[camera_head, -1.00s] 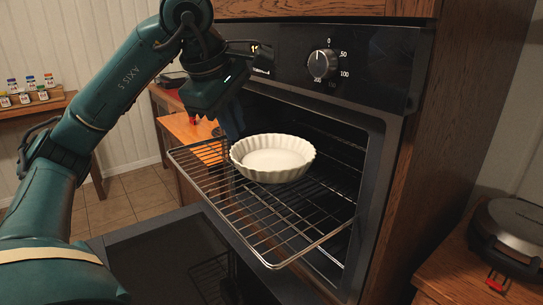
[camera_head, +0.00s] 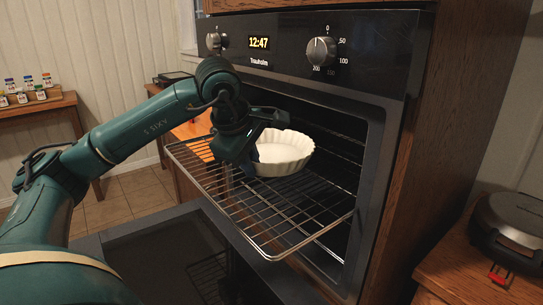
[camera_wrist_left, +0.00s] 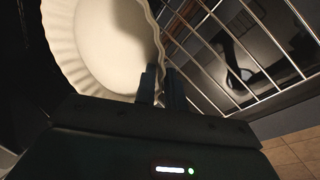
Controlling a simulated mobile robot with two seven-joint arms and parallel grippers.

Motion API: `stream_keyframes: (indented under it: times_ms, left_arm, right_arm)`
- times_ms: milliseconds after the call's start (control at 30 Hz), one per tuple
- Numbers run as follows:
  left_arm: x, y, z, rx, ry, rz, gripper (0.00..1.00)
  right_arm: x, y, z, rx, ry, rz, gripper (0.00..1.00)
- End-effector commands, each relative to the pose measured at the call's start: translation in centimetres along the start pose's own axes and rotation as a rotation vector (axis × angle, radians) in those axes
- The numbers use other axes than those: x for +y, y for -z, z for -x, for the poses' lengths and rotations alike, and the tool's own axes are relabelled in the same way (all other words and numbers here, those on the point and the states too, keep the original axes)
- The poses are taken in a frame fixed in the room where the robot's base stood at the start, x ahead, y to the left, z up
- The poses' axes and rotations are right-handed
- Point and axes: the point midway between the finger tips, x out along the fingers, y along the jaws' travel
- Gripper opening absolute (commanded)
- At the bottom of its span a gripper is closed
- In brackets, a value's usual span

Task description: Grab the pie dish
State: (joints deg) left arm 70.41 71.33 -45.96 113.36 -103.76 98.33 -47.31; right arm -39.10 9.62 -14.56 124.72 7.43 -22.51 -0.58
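The pie dish (camera_head: 283,153) is white with a fluted rim and sits upright on the pulled-out oven rack (camera_head: 262,222). My left gripper (camera_head: 251,166) is at the dish's near left side, its fingers pointing down. In the left wrist view the dish (camera_wrist_left: 108,45) fills the upper left. The two dark fingers (camera_wrist_left: 162,88) are close together there, one on each side of the rim, and look shut on it. The gripper hides the dish's left part in the head view. My right gripper is not in view.
The oven door (camera_head: 165,262) hangs open below the rack. The oven's control panel (camera_head: 300,47) is above, and the cavity walls are close behind the dish. A waffle-maker-like appliance (camera_head: 512,228) stands on the right counter. A shelf with small jars (camera_head: 28,88) is far left.

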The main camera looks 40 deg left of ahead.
Motion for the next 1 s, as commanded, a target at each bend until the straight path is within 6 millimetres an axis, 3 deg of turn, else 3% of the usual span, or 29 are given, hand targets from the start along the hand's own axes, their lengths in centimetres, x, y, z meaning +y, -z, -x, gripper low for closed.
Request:
stream_keyframes:
  times_ms: [233, 367, 1000]
  left_arm:
    - [0.01, 0.04, -0.14, 0.001, 0.0, 0.001, 0.11]
    - [0.01, 0.03, -0.12, 0.0, 0.0, 0.001, 0.0]
    - [0.05, 0.02, -0.07, 0.0, -0.002, 0.001, 0.0]
  right_arm:
    - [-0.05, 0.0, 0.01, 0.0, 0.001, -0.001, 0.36]
    - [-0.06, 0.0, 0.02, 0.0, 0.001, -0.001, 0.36]
    - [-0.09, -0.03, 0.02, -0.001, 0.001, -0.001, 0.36]
